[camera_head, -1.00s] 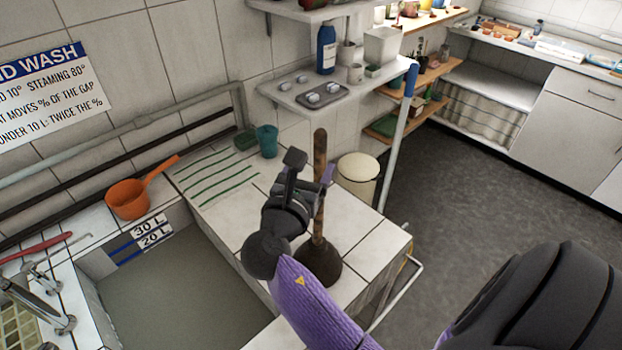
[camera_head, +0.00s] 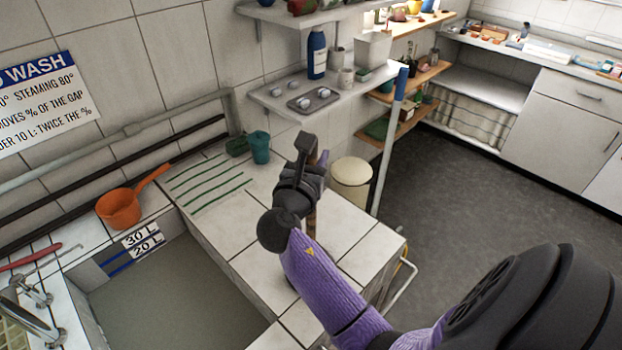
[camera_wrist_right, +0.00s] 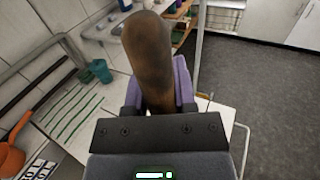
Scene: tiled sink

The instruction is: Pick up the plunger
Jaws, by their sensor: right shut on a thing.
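The plunger's brown wooden handle (camera_head: 311,222) shows in the head view just below my right gripper (camera_head: 316,174). In the right wrist view the handle (camera_wrist_right: 148,55) stands between the two purple fingers of the right gripper (camera_wrist_right: 158,90), which is shut on it. The handle's top end sticks out above the fingers. The plunger's dark rubber cup is hidden behind my right forearm in the head view, so I cannot tell whether it touches the tiles. My left gripper is not in view.
The tiled counter (camera_head: 345,222) is mostly clear around the plunger. A cream bin (camera_head: 351,180) and a blue-topped pole (camera_head: 390,140) are beyond it. A teal cup (camera_head: 259,147), an orange dipper (camera_head: 120,207) and the sink basin (camera_head: 170,295) lie left. A shelf (camera_head: 290,112) hangs above.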

